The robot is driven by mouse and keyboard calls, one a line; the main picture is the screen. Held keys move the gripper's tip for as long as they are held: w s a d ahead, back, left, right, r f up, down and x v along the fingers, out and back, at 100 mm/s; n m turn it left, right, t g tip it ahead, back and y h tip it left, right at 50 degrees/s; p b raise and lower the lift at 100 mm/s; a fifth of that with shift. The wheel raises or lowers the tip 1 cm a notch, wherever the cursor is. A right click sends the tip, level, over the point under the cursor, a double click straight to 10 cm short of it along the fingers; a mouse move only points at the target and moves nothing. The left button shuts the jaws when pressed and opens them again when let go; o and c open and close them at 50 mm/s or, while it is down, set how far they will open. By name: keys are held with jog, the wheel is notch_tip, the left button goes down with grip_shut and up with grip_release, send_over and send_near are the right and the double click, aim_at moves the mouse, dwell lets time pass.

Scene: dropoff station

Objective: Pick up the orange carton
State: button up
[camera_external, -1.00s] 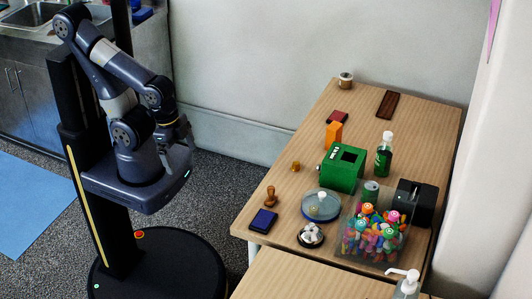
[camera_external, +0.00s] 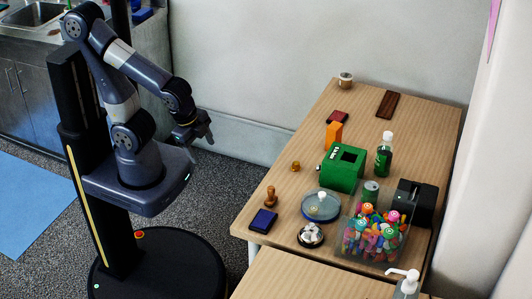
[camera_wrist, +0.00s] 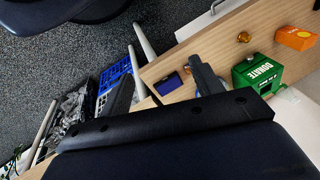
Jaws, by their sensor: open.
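The orange carton (camera_external: 334,135) stands upright on the wooden table, behind the green donation box (camera_external: 342,168). In the wrist view the orange carton (camera_wrist: 296,38) is at the upper right edge, near the green box (camera_wrist: 257,74). My gripper (camera_external: 201,138) is open and empty, in the air left of the table and well apart from the carton. In the wrist view my gripper's fingers (camera_wrist: 160,92) show spread apart, with nothing between them.
On the table, a small brass item (camera_external: 295,166), a dark red item (camera_external: 338,117) and a green bottle (camera_external: 384,155) surround the carton. Floor between me and the table is clear.

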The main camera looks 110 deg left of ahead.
jog(key=w+a+f+m+y+b, duration=0.1)
jog(key=w+a+m+y+b, duration=0.2)
jog(key=w+a, duration=0.55)
jog(key=w+a+f+m+y+b, duration=0.15)
jog(key=w+a+m+y, duration=0.25)
jog(key=w+a+m, duration=0.45)
jog(key=m+y+b, duration=0.3)
jog(key=m+y, duration=0.1)
jog(key=m, duration=0.2)
send_near(334, 126)
jog(key=x, duration=0.4)
jog(key=shift+s+a+f, duration=0.1)
jog(key=shift+s+f, duration=0.05)
jog(key=shift+f, duration=0.2)
jog(key=shift+w+r+p+x, duration=0.1)
jog(key=shift+p+x, duration=0.15)
jog(key=shift+x, duration=1.3)
jog(key=shift+w+r+p+x, duration=0.15)
jog(key=shift+p+x, duration=0.1)
jog(key=shift+x, duration=1.3)
jog(key=c, duration=1.1)
